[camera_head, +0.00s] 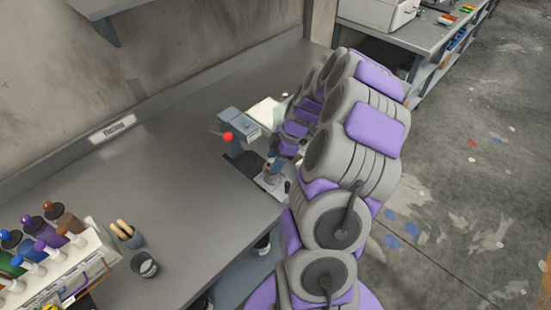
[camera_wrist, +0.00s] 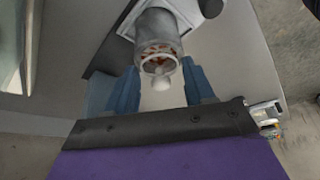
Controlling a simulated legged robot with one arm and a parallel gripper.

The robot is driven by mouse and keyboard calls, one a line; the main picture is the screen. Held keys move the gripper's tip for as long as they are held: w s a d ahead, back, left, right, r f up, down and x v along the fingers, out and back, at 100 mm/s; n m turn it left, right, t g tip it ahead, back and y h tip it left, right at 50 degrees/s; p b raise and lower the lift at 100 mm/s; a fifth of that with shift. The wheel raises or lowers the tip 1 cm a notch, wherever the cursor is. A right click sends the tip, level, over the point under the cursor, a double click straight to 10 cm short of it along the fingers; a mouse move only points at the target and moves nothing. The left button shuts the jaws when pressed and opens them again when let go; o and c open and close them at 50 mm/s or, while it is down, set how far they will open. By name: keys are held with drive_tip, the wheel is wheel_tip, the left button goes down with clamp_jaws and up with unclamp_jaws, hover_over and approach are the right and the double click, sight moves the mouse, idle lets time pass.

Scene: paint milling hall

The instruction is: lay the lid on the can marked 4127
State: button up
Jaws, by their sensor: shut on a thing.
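My gripper (camera_wrist: 162,92) has two blue fingers, which also show small in the head view (camera_head: 272,163) beside a bench machine. The fingers stand either side of a grey cylindrical part (camera_wrist: 156,25) with a pale ring, orange-brown inside and a white rounded knob (camera_wrist: 162,83) at its near end. My gripper is shut on this part; I cannot tell whether it is the lid. In the head view the arm and machine crowd this spot, so the held thing is too small to make out. I can read no 4127 on any can.
The machine (camera_head: 240,122) has a red knob and a black base. Left on the grey bench (camera_head: 170,170) stand a brush pot (camera_head: 127,236), a dark cup (camera_head: 145,266) and a rack of coloured bottles (camera_head: 50,262). The bench middle is clear. A dark-topped container (camera_head: 262,246) sits below the bench edge.

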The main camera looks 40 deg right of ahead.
drive_tip(key=shift+a+r, duration=0.1)
drive_tip(key=shift+a, duration=0.7)
drive_tip(key=shift+d+f+b, duration=0.2)
drive_tip(key=shift+d+b, duration=0.15)
drive_tip(key=shift+d, duration=0.15)
drive_tip(key=shift+d+f+b, duration=0.2)
drive_tip(key=shift+d+b, duration=0.15)
drive_tip(key=shift+d, duration=0.15)
drive_tip(key=shift+a, duration=0.2)
drive_tip(key=shift+d, duration=0.2)
drive_tip(key=shift+s+a+f+b, duration=0.1)
drive_tip(key=shift+a+f+b, duration=0.05)
drive_tip(key=shift+a+b, duration=0.2)
idle(0.4)
